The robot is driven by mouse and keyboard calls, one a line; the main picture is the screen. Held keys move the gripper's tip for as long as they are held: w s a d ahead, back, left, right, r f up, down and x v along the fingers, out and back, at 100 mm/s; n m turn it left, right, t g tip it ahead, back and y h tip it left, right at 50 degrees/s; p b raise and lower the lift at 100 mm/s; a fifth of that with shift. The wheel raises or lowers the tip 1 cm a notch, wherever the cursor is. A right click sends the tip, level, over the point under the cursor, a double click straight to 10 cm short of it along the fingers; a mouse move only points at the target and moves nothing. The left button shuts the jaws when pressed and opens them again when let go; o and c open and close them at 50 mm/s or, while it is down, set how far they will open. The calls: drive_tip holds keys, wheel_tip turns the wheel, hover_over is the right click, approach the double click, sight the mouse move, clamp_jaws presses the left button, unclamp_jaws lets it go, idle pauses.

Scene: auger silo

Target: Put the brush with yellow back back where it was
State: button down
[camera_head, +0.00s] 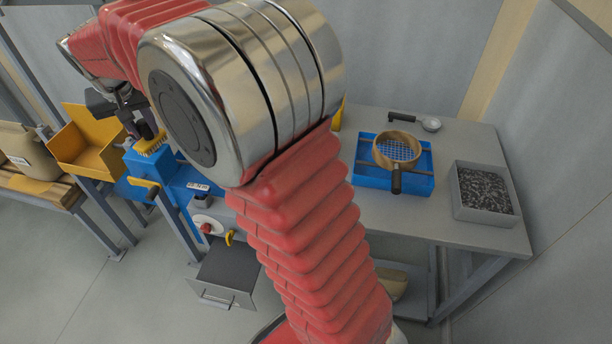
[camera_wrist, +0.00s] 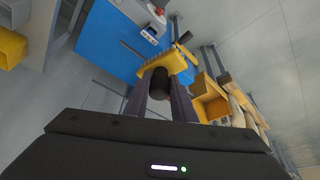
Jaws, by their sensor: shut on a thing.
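The brush with yellow back (camera_head: 150,148) is at the left of the head view, just below my gripper (camera_head: 140,128). In the wrist view, my gripper (camera_wrist: 161,84) is shut on its dark handle, and the yellow back of the brush (camera_wrist: 168,64) shows past the fingertips. The brush is over or in front of the blue machine (camera_head: 170,172), which also shows in the wrist view (camera_wrist: 108,46). I cannot tell whether the brush touches it. My arm hides part of the table and the machine.
A yellow open bin (camera_head: 85,150) and a tan sack (camera_head: 28,150) stand on the left bench. On the table are a blue tray (camera_head: 362,180) with a round sieve (camera_head: 397,148), a black-handled scoop (camera_head: 430,124) and a grey box of dark granules (camera_head: 485,213). A grey drawer (camera_head: 228,275) sits below the machine.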

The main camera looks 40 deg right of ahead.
drive_tip(key=s+d+f, duration=0.3)
drive_tip(key=s+d, duration=0.3)
drive_tip(key=d, duration=0.4)
drive_tip(key=s+d+f+m, duration=0.1)
drive_tip(key=s+d+f, duration=0.3)
drive_tip(key=s+d, duration=0.3)
drive_tip(key=s+d+f+m+h, duration=0.1)
drive_tip(key=s+d+f, duration=0.2)
drive_tip(key=d, duration=1)
drive_tip(key=s, duration=0.3)
drive_tip(key=shift+s+d+f, duration=0.3)
drive_tip(key=shift+d+f, duration=0.05)
drive_tip(key=shift+f, duration=0.1)
wheel_tip(320, 180, down, 6)
drive_tip(key=shift+f, duration=0.1)
drive_tip(key=shift+f, duration=1.8)
